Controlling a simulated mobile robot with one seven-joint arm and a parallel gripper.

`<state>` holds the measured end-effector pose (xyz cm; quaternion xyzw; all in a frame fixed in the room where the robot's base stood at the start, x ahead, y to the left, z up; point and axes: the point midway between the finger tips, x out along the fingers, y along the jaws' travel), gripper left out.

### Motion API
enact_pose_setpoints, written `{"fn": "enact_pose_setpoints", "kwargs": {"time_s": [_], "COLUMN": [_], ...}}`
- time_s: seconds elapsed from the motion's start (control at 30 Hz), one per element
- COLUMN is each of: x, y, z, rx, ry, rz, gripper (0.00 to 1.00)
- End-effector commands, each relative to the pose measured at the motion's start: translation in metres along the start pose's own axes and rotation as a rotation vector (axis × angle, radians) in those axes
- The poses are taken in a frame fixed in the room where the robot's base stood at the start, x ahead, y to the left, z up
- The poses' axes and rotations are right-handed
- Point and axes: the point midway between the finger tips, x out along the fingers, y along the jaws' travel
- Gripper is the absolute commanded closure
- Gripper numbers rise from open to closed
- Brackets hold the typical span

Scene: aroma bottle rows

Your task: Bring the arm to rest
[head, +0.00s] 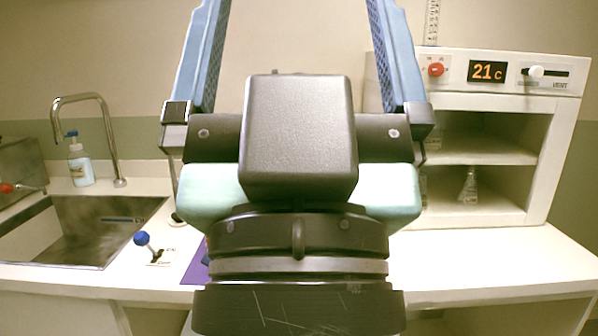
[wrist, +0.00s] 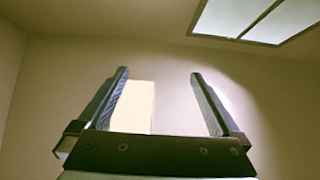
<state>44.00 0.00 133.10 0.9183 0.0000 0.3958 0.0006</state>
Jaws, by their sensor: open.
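My gripper (head: 296,30) stands upright in the middle of the head view, close to the camera. Its two blue fingers point up and are wide apart, with nothing between them; the fingertips are cut off by the top edge.
A sink (head: 80,232) with a tap (head: 112,140) and a soap bottle (head: 79,163) is at left. A blue-knobbed lever (head: 142,239) stands on the counter (head: 490,262). At right is a white cabinet (head: 560,150) reading 21 C, with a flask (head: 469,188) inside.

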Motion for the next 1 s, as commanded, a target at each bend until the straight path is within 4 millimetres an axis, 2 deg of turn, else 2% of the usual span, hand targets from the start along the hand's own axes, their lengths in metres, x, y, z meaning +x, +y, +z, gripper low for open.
{"fn": "enact_pose_setpoints", "kwargs": {"time_s": [0.03,0.4,0.5,0.7,0.87,0.9,1.0], "x": [0.025,0.109,0.127,0.145,0.146,0.146,0.145], "y": [0.0,0.0,0.0,0.0,0.0,0.0,0.0], "z": [-0.023,-0.102,-0.119,-0.136,-0.137,-0.137,-0.137], "rx": [0.0,0.001,0.001,0.001,0.001,0.001,0.001], "ry": [-0.001,-0.002,-0.002,-0.002,-0.002,-0.002,-0.002], "rz": [0.0,-0.001,-0.001,-0.001,-0.001,-0.001,-0.001], "gripper": [0.0,0.0,0.0,0.0,0.0,0.02,0.2]}}
